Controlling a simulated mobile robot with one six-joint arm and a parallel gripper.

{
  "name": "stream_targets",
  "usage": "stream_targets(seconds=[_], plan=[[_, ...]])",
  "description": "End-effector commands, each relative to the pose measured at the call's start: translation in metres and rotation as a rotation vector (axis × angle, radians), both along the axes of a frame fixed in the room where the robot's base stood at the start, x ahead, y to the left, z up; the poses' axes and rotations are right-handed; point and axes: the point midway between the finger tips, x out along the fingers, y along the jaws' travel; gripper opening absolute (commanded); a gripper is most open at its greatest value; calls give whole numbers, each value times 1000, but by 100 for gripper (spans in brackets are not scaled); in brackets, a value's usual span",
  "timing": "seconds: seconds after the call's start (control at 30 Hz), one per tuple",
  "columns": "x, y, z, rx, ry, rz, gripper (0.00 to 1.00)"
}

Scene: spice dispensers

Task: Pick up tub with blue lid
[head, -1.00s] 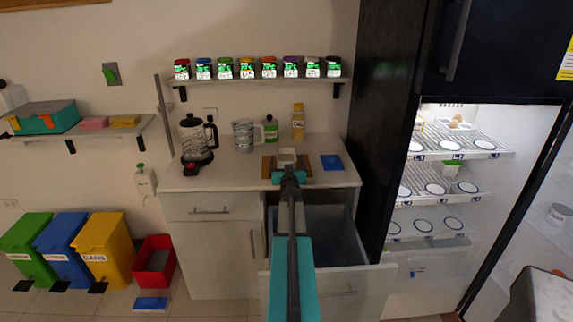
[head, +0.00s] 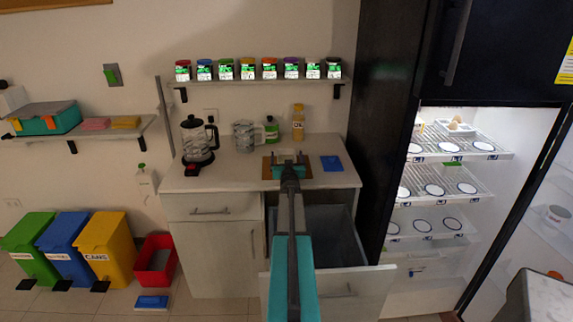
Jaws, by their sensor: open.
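The tub with blue lid (head: 204,69) stands upright on the wall shelf, second from the left in a row of similar tubs with different lid colours. Its label is green and white. My gripper (head: 288,157) is open, in front of the counter and over a brown board in the picture. It appears well below and to the right of the tub, apart from it. Whether anything lies between the fingers is too small to tell.
The wall shelf (head: 258,82) holds tubs close on both sides of the blue-lidded one. A coffee press (head: 197,143), a measuring jug (head: 244,136) and bottles stand on the counter below. An open drawer (head: 335,281) juts out, and the fridge (head: 385,120) is at right.

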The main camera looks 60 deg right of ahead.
Motion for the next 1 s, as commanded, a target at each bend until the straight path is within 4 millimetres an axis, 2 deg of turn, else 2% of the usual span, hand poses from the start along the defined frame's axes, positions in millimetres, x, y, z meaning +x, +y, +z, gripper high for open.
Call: stream_targets(seconds=[0.57,0.67,0.9,1.0], plan=[[0,-1,0,0,0,-1,88],[0,-1,0,0,0,-1,74],[0,-1,0,1,-1,-1,35],[0,-2,1,-1,-2,-1,35]])
